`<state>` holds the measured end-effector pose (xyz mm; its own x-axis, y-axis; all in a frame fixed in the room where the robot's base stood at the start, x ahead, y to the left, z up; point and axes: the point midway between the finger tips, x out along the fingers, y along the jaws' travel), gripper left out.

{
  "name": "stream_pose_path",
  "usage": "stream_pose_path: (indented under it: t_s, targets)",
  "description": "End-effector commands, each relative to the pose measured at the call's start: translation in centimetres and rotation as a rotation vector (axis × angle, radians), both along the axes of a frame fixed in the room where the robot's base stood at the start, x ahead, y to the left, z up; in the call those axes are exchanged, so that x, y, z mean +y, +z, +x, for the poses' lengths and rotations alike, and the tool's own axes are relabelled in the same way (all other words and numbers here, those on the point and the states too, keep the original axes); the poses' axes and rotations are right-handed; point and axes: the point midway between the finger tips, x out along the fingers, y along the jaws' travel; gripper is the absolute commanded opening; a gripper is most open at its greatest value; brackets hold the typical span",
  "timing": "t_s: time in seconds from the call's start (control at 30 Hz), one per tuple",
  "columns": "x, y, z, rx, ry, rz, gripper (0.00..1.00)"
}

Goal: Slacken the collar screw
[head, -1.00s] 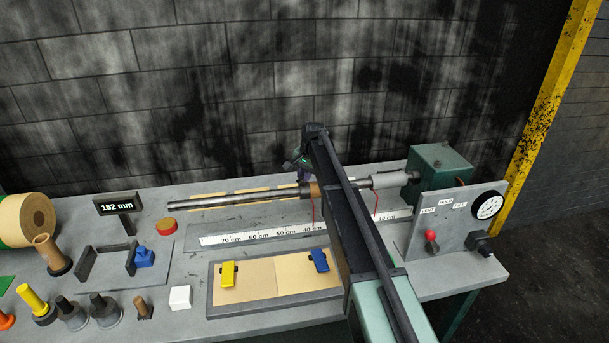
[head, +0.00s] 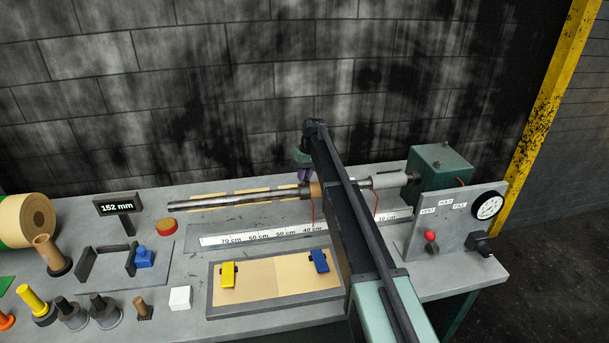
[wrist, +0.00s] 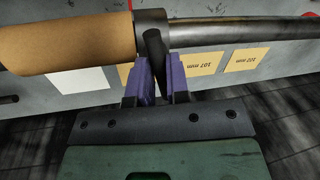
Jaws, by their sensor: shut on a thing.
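The collar (wrist: 151,20) is a dark ring on the shaft (wrist: 235,30), against the end of a tan roll core (wrist: 70,42) in the wrist view. The collar screw (wrist: 153,48) is a dark peg sticking out of the collar towards my gripper, slightly slanted. My gripper (wrist: 158,65) has its purple fingers shut on the screw's outer end. In the head view my gripper (head: 305,174) shows just above and behind the collar (head: 304,189), partly hidden by my arm. The screw itself cannot be made out there.
A scale plate (head: 262,233) and a tray (head: 212,302) with yellow and blue clips lie in front of the shaft. A green housing (head: 440,168) and a gauge panel (head: 470,225) stand at the right. A display (head: 117,205) reads 152 mm.

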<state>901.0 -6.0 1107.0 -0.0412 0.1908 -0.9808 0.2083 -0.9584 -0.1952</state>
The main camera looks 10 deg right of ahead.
Motion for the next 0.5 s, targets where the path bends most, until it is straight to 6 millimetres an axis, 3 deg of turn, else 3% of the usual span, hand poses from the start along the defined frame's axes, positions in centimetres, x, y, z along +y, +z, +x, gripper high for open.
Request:
stream_pose_path:
  t_s: [0.5]
  targets:
    - [0.06,-0.02,0.07,0.001,0.315,0.0,0.0]
